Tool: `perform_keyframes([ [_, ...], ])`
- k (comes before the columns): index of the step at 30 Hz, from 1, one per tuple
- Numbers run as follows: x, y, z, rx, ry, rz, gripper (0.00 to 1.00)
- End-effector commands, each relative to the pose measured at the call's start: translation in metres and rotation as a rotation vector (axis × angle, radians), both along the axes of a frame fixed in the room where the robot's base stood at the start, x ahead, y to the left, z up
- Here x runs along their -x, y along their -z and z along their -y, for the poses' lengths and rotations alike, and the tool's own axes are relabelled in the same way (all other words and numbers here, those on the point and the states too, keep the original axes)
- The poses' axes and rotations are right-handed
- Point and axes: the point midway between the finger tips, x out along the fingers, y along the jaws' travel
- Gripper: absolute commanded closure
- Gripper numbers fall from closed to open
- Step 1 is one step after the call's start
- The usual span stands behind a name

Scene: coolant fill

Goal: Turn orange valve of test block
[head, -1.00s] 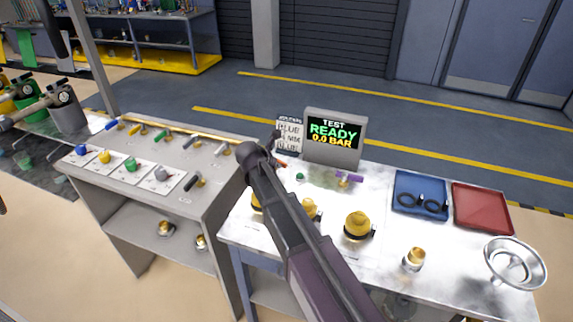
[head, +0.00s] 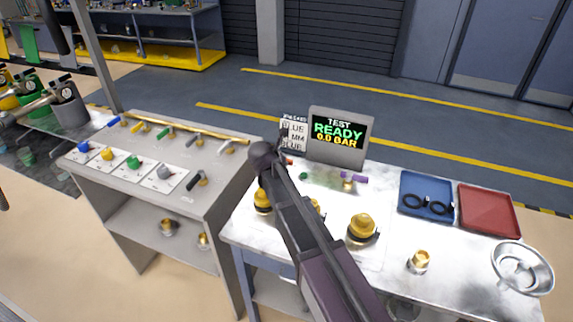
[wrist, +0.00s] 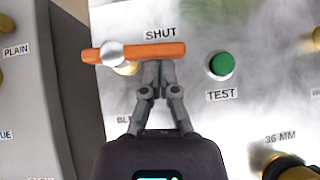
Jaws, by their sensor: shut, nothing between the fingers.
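The orange valve (wrist: 150,53) is a flat bar lever in the wrist view, lying across the picture below the SHUT label. Its silver pivot (wrist: 111,53) is near its left end, over a brass part. My gripper (wrist: 159,66) is shut and empty, its fingertips at the lower edge of the lever near its middle; I cannot tell whether they touch it. In the head view only a bit of orange (head: 288,162) shows past my arm, which hides the rest. The test block's display (head: 338,129) reads TEST READY 0.0 BAR.
A green button (wrist: 221,66) labelled TEST sits right of the lever. A purple handle (head: 354,177), brass caps (head: 362,228), a blue tray (head: 426,194), a red tray (head: 488,209) and a metal dish (head: 522,267) are on the bench. A grey stand (head: 210,206) is at left.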

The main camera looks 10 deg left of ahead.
Motion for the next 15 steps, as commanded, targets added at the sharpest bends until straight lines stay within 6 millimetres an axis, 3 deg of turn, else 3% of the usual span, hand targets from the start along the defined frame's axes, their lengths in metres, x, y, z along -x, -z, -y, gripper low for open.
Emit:
perform_keyframes([
  [15, 0.001, 0.0, -0.0071, 0.0, -0.004, 0.0, 1.0],
])
